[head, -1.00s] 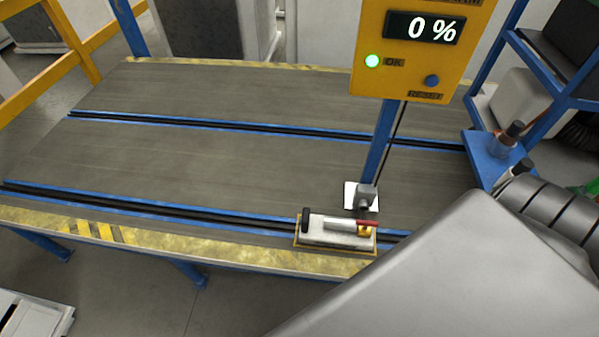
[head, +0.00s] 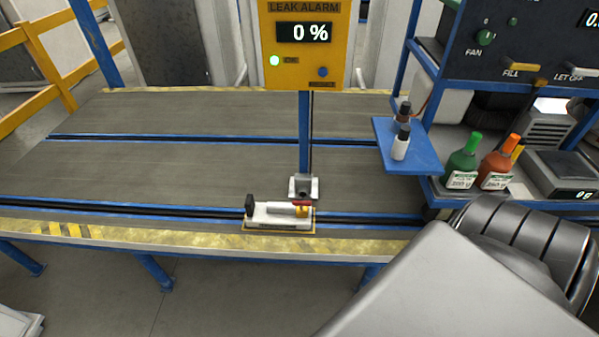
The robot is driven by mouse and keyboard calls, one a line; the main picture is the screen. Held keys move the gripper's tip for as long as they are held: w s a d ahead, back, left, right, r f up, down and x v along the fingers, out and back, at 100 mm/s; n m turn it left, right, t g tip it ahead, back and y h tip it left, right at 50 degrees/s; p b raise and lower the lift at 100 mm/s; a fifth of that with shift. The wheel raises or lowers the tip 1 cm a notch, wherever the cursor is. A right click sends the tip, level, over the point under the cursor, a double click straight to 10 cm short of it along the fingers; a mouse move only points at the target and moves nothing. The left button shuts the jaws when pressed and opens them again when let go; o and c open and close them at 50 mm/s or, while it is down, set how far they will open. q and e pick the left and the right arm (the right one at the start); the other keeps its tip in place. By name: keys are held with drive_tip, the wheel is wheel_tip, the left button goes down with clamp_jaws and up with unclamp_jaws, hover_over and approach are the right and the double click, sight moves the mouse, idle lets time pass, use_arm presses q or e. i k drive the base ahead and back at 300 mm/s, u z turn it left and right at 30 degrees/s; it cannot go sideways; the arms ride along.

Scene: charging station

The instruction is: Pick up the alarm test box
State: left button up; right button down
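No label naming an alarm test box is readable. A small white device (head: 278,214) with a black knob at its left end and a red and yellow part at its right sits on a yellow-edged plate at the front of the bench. A yellow leak alarm box (head: 303,65) stands on a blue post behind it, with a 0 % display and a lit green lamp. Two small bottles (head: 400,143), dark-capped, stand on a blue shelf to the right. Neither gripper is in view. A grey arm link of mine fills the lower right.
The grey bench (head: 150,180) is mostly bare, with blue-edged slots and a yellow front edge. At right, a rack holds a green bottle (head: 463,162), an orange-topped bottle (head: 499,162), a scale (head: 566,172) and a dark control panel (head: 530,40). A yellow railing (head: 45,55) is at left.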

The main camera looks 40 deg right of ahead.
sight(275, 215)
drive_tip(key=z, duration=0.05)
drive_tip(key=k, duration=0.2)
drive_tip(key=z, duration=1.15)
drive_tip(key=i, duration=0.35)
drive_tip(key=z, duration=0.05)
